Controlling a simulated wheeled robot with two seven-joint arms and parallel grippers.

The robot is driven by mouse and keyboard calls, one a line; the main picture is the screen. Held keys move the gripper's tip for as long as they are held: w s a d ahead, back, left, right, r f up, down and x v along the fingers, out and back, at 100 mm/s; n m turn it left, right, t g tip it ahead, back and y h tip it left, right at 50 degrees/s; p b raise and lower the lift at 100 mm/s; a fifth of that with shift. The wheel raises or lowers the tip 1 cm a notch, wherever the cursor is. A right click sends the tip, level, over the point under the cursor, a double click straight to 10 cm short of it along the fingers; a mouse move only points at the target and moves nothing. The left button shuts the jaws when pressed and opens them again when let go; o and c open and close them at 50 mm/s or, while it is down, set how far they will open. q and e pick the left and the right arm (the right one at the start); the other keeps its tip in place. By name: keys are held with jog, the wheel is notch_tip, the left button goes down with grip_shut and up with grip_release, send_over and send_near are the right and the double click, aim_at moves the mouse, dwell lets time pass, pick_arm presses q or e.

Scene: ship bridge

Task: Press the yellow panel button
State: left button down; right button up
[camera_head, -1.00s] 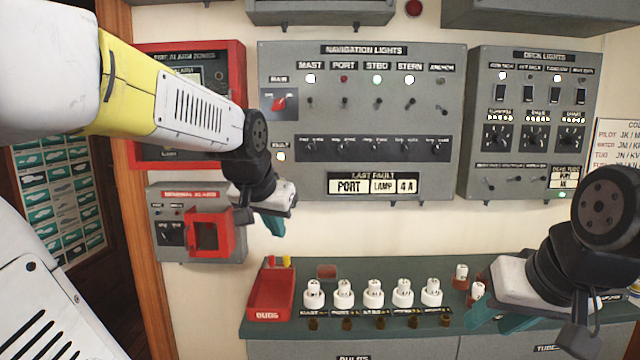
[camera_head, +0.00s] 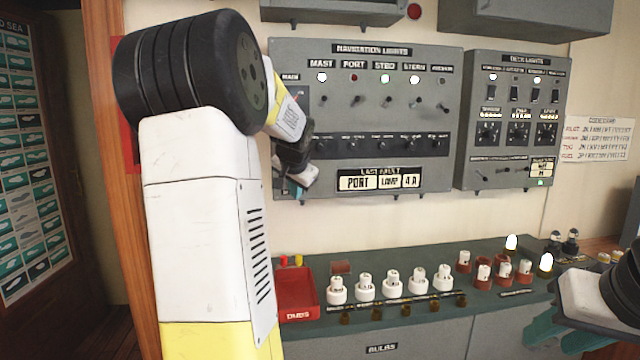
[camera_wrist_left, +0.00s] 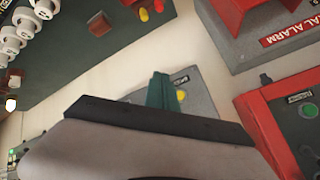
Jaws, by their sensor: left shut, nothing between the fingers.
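The yellow button (camera_wrist_left: 181,96) shows in the left wrist view as a small round cap on a grey panel. In the head view my left arm hides it. My left gripper (camera_head: 290,189) is shut and empty in front of the lower left corner of the navigation lights panel (camera_head: 455,100). In the left wrist view its teal fingertips (camera_wrist_left: 161,90) appear just beside the yellow button; I cannot tell whether they touch the panel. My right gripper (camera_head: 560,332) is low at the right, over the bench, partly cut off; its opening is unclear.
The bench (camera_head: 440,311) below carries a red duds tray (camera_head: 298,302), several white lamp holders and bulbs. The deck lights panel (camera_head: 512,130) is at the right. In the left wrist view, red alarm boxes (camera_wrist_left: 275,120) flank the grey panel. The wall between panels and bench is clear.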

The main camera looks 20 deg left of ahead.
pick_arm(q)
jog(key=shift+w, duration=0.1)
jog(key=w+a, duration=0.4)
jog(key=w, duration=0.3)
jog(key=shift+w+a, duration=0.15)
jog(key=shift+a, duration=0.15)
dwell(1.9)
jog(key=shift+w+a, duration=0.25)
jog(key=shift+w, duration=0.1)
jog(key=shift+w+a, duration=0.2)
jog(key=shift+w, duration=0.15)
dwell(0.6)
jog(key=shift+s, duration=0.1)
jog(key=shift+s+d, duration=0.45)
jog(key=shift+s, duration=0.15)
jog(key=shift+s, duration=0.1)
